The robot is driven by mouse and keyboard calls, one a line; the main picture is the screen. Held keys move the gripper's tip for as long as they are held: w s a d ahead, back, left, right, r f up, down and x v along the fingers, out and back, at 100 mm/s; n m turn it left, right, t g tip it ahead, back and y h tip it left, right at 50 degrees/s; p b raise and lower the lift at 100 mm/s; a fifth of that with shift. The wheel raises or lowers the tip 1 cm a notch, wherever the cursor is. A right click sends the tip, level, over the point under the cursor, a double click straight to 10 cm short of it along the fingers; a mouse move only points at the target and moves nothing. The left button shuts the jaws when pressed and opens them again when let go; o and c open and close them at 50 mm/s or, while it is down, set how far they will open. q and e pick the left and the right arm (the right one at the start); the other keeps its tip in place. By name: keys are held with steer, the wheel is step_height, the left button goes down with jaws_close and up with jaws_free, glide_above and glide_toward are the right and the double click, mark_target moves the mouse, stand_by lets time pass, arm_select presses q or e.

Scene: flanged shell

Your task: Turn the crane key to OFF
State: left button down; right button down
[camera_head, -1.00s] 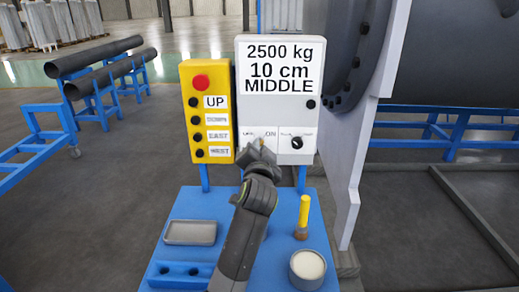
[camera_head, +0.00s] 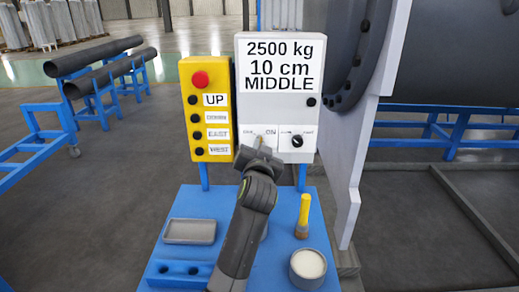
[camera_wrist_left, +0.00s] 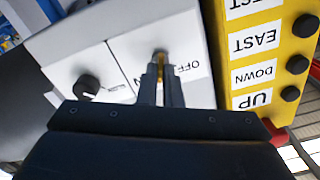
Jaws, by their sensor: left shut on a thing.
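The white control box (camera_head: 279,107) stands upright at the back of the blue stand, with a key switch on its lower left, marked ON on the right side; the OFF label shows in the wrist view. My left gripper (camera_head: 262,152) reaches up to that switch. In the left wrist view its two fingers (camera_wrist_left: 161,78) are close together on the crane key (camera_wrist_left: 160,62), of which only a small yellowish part shows between the tips. The fingers hide most of the key, so its exact angle is unclear. My right gripper is out of view.
A black knob (camera_head: 297,142) sits right of the key switch. The yellow button pendant (camera_head: 207,108) with a red button is close on the left. A grey tray (camera_head: 190,231), a yellow-handled tool (camera_head: 304,215) and a round tin (camera_head: 308,267) stand on the blue stand (camera_head: 215,203).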

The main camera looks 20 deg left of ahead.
arm_select(q)
steer(key=n+b, duration=0.3)
steer(key=n, duration=1)
steer(key=shift+a+f, duration=0.1)
steer(key=shift+n, duration=0.4)
steer(key=c, duration=1.6)
jaws_free()
steer(key=shift+s, duration=0.1)
